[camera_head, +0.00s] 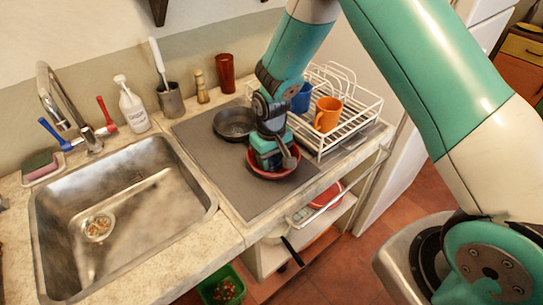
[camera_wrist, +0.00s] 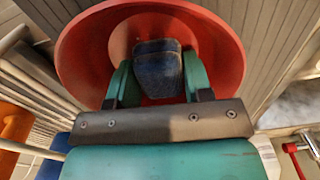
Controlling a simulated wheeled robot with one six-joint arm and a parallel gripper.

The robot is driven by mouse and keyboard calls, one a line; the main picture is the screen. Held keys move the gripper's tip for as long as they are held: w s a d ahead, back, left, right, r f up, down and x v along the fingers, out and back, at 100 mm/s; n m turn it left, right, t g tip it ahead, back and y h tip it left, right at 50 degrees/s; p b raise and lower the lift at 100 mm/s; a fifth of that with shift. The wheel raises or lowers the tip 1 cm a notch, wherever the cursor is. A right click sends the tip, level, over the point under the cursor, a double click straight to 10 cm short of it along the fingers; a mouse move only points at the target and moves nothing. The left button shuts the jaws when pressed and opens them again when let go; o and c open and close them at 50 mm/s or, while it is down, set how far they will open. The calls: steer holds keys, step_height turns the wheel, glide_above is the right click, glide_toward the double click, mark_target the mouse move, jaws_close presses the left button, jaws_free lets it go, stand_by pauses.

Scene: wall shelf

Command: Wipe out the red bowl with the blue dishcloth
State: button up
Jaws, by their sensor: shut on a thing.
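The red bowl (camera_head: 287,176) stands on the grey mat beside the dish rack in the head view. It fills the top of the wrist view (camera_wrist: 82,45), where its inside shows. My gripper (camera_wrist: 157,80) reaches down into the bowl. Its two green fingers are shut on the blue dishcloth (camera_wrist: 158,65), a dark blue folded bundle between them. The cloth is over the bowl's inside; I cannot tell whether it touches the bottom. In the head view my gripper (camera_head: 268,160) hides most of the bowl, and the cloth cannot be made out.
A dark pan (camera_head: 228,124) sits just behind the bowl on the grey mat (camera_head: 215,165). The white dish rack (camera_head: 345,135) at the right holds an orange mug (camera_head: 327,114) and a blue mug (camera_head: 301,98). The sink (camera_head: 130,215) is at the left. The mat's front left part is clear.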

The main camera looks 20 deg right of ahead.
steer(key=shift+s+d, duration=0.2)
steer(key=shift+s, duration=0.15)
steer(key=shift+d, duration=0.2)
steer(key=shift+d, duration=0.1)
steer(key=shift+w+d, duration=0.2)
steer(key=shift+w, duration=0.05)
steer(key=shift+w, duration=0.25)
